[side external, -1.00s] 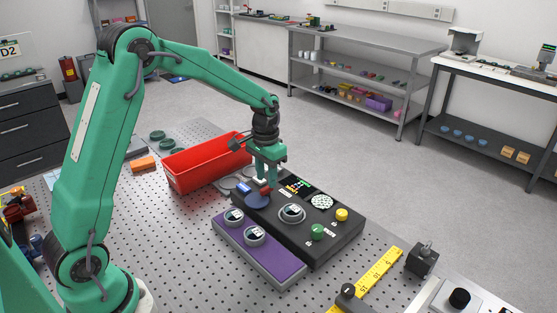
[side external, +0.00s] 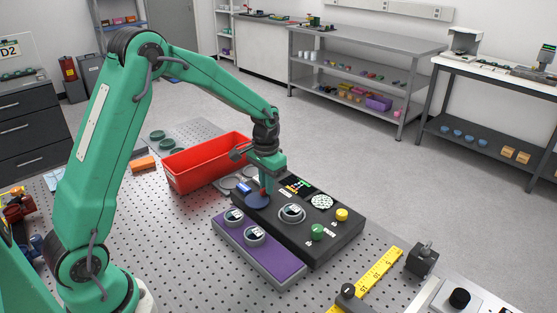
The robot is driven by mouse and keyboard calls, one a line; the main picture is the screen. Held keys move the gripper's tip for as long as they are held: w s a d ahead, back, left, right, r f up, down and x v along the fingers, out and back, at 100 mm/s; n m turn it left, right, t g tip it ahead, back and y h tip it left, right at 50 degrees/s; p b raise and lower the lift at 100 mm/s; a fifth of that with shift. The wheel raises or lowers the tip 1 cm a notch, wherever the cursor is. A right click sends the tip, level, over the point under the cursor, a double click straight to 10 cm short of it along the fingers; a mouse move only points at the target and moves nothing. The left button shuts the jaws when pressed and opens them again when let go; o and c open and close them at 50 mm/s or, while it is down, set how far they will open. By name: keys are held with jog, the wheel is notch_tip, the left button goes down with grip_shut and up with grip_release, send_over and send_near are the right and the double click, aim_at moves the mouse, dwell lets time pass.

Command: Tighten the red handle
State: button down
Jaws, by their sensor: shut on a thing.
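The red handle (side external: 263,190) is a small red piece above a round dark-blue disc (side external: 257,201) at the far left end of the black instrument box (side external: 330,240). My green gripper (side external: 265,177) points down over that end of the box. Its jaws are shut on the red handle and hide part of it. How the handle is seated is too small to tell.
A purple tray (side external: 262,258) with two round pieces lies along the box's near side. An open red bin (side external: 190,180) stands close behind, to the left of my gripper. The box carries a green knob (side external: 318,232) and a yellow knob (side external: 342,215). A yellow ruler (side external: 382,277) lies at right.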

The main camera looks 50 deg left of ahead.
jog(key=shift+n, duration=0.5)
jog(key=n, duration=1.6)
jog(key=shift+n, duration=0.3)
jog(key=c, duration=1.5)
grip_release()
jog(key=shift+o, duration=0.2)
